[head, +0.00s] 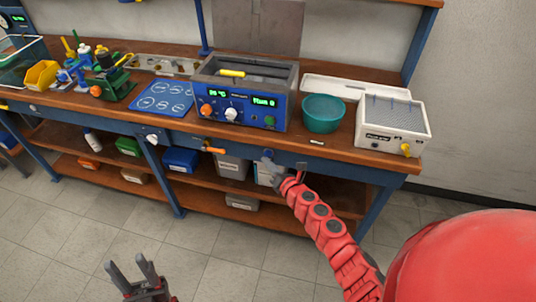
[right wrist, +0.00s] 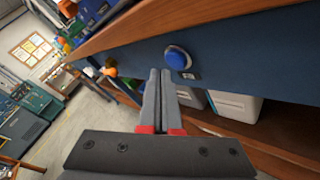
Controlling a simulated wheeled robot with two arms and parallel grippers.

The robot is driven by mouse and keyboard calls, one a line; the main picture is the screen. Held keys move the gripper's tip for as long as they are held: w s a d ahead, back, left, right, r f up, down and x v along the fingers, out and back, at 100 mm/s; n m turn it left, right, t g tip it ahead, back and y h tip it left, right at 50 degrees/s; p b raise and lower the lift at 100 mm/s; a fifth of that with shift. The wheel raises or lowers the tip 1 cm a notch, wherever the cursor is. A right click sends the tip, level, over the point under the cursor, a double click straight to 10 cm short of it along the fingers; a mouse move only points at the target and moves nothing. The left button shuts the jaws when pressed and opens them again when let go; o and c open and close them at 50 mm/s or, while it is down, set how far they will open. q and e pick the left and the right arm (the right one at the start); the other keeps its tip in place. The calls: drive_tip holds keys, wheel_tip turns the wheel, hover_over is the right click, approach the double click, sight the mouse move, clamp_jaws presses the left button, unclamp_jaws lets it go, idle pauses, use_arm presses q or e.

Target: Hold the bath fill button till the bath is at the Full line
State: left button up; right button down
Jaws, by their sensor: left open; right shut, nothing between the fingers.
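The bath (head: 240,98) is a blue-fronted unit with a grey open tank on the bench. Its water level and Full line are too small to make out. A round blue button (head: 268,153) sits on the bench's front rail below the bath. It shows large in the right wrist view (right wrist: 178,57), with a small unreadable label beneath. My right gripper (head: 277,180) is shut and empty, just below the button. In the right wrist view its fingertips (right wrist: 159,71) appear left of and below the button, apart from it. My left gripper (head: 133,270) is open and empty over the floor.
The wooden bench (head: 330,155) holds a teal bowl (head: 322,113) and a white rack box (head: 391,122) right of the bath. A blue mat (head: 162,97) lies left of it. An orange-handled valve (head: 213,150) juts from the front rail. The floor in front is clear.

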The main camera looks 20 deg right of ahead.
idle(0.8)
drive_tip(key=shift+w+d, duration=0.2)
drive_tip(key=shift+w, duration=0.15)
drive_tip(key=shift+w+d+b, duration=0.3)
drive_tip(key=shift+w+b, duration=0.1)
drive_tip(key=shift+b, duration=0.05)
idle(6.4)
